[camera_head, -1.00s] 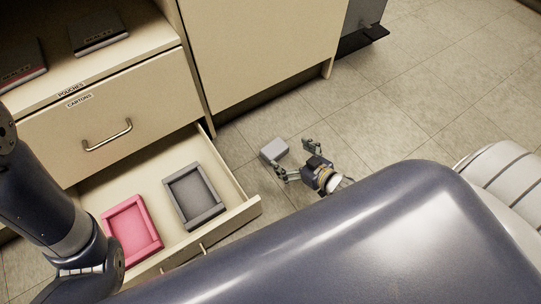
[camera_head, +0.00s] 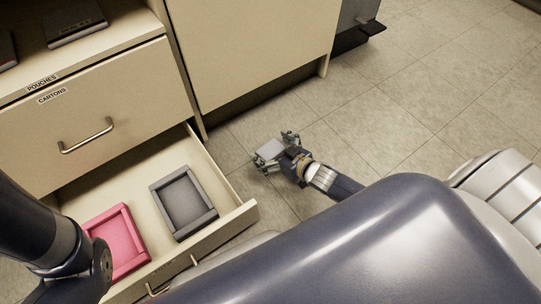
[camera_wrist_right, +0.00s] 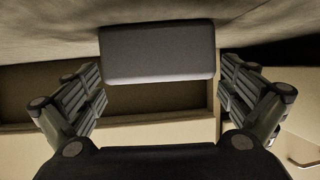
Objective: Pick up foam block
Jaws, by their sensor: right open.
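The foam block (camera_head: 271,147) is a small light grey block low by the floor, in front of the cabinet. My right gripper (camera_head: 274,149) is open, with one finger on each side of it. In the right wrist view the block (camera_wrist_right: 157,54) looks dark grey and sits between and a little beyond the open fingers (camera_wrist_right: 162,92), with gaps showing on both sides. My left gripper is out of view; only part of the left arm shows at the left edge.
An open drawer (camera_head: 232,215) holds a pink tray (camera_head: 133,258) and a grey tray (camera_head: 212,216), left of the right gripper. The cabinet (camera_head: 255,45) stands behind the block. Open tiled floor (camera_head: 410,110) lies to the right.

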